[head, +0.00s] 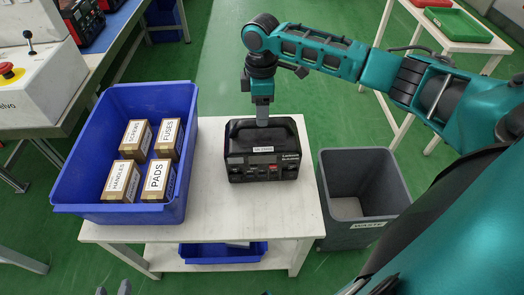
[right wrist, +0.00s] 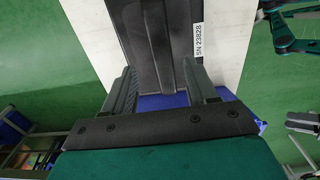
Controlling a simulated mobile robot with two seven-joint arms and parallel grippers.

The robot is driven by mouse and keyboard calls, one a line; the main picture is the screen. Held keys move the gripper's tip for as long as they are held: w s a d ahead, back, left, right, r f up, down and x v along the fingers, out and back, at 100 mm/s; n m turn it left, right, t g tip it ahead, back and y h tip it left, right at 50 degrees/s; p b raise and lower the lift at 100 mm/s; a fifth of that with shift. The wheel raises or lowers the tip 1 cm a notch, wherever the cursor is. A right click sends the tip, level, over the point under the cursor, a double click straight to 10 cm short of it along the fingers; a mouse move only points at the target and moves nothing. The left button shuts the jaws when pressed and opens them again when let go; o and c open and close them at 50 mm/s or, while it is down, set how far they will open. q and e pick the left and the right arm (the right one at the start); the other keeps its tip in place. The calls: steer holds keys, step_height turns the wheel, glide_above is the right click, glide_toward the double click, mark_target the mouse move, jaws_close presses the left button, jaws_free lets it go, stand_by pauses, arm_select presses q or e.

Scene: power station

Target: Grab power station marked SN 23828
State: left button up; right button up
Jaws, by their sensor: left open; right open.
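The black power station (head: 264,165) stands on the white table, with a display, sockets and red parts on its front. Its white label (right wrist: 198,40) reads SN 23828 in the right wrist view. My right gripper (head: 262,120) points down at the top of the power station, by its handle. In the right wrist view the right gripper (right wrist: 162,85) has its two fingers apart, with the dark top of the station (right wrist: 150,50) between and beyond them. Contact cannot be told. My left gripper (head: 113,289) shows only its fingertips at the bottom edge, apart and empty.
A blue bin (head: 68,180) with several labelled boxes stands left on the white table (head: 225,215). A grey waste bin (head: 335,215) is at the right. A lower shelf holds a blue tray (head: 215,254). Another bench (head: 110,48) with more devices is at upper left.

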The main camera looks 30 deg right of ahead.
mark_target(262, 146)
steer(key=f, duration=0.3)
steer(key=f+b, duration=0.1)
steer(key=f, duration=0.2)
steer(key=shift+s, duration=0.2)
steer(key=shift+r, duration=0.1)
jaws_close()
stand_by(1.0)
steer(key=shift+w+r, duration=0.2)
steer(key=shift+r, duration=0.05)
